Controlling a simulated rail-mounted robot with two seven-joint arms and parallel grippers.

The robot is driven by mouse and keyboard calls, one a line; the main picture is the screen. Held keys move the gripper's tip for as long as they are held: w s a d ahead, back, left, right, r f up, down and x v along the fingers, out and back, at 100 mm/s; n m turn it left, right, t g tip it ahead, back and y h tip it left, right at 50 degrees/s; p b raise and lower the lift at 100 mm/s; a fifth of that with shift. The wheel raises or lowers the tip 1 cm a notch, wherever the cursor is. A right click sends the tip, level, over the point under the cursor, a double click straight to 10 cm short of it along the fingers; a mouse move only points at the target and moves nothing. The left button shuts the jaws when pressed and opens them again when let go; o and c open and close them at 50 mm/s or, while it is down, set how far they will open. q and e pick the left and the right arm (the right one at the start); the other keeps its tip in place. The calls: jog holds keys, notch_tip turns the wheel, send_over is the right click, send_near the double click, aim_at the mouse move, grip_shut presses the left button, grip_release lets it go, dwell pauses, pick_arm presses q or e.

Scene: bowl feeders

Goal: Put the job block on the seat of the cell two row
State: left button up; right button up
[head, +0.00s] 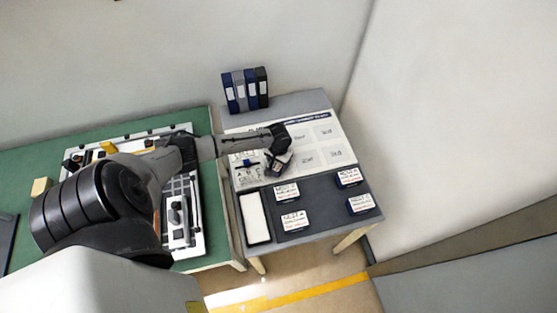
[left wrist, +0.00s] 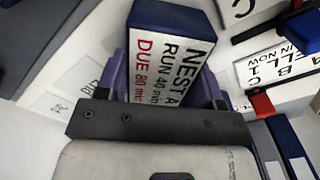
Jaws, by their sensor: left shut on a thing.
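My left gripper (head: 283,150) is over the white printed board (head: 320,143) on the right table. It is shut on a blue block with a white label (left wrist: 165,50), reading "NEST A", "RUN 40 min" and "DUE 80 min" in the left wrist view. The held block (head: 278,165) shows small and tilted in the head view, above the board's left part. Whether it touches the board cannot be told. The board has several marked seats (head: 335,155), their lettering too small to read in the head view. My right gripper is not in view.
Several labelled blocks (head: 294,219) stand on the dark mat in front of the board, beside a white tray (head: 256,217). Binders (head: 245,89) stand behind. In the left wrist view, a lettered white card (left wrist: 275,72) with black and red parts is close on the right.

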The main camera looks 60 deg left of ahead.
pick_arm(q)
jog(key=o, duration=1)
notch_tip(320, 180, up, 12)
jog(key=p, duration=0.2)
jog(key=s+d+f+m, duration=0.1)
jog(key=s+d+m, duration=0.1)
jog(key=s+d, duration=0.35)
jog(key=s+d+f+m+t+h, duration=0.1)
jog(key=s+d+m, duration=0.1)
jog(key=d, duration=0.6)
jog(key=s+d+f+m, duration=0.1)
jog(key=s+d+m, duration=0.15)
jog(key=d, duration=0.35)
jog(key=s+d+r+m+t, duration=0.1)
jog(key=s+d+r+t, duration=0.1)
jog(key=s+d+r, duration=0.3)
jog(key=s+r, duration=0.2)
jog(key=s, duration=0.2)
jog(key=shift+d+r+m+t+y, duration=0.3)
jog(key=shift+d+m+y, duration=0.05)
jog(key=shift+d+y, duration=0.05)
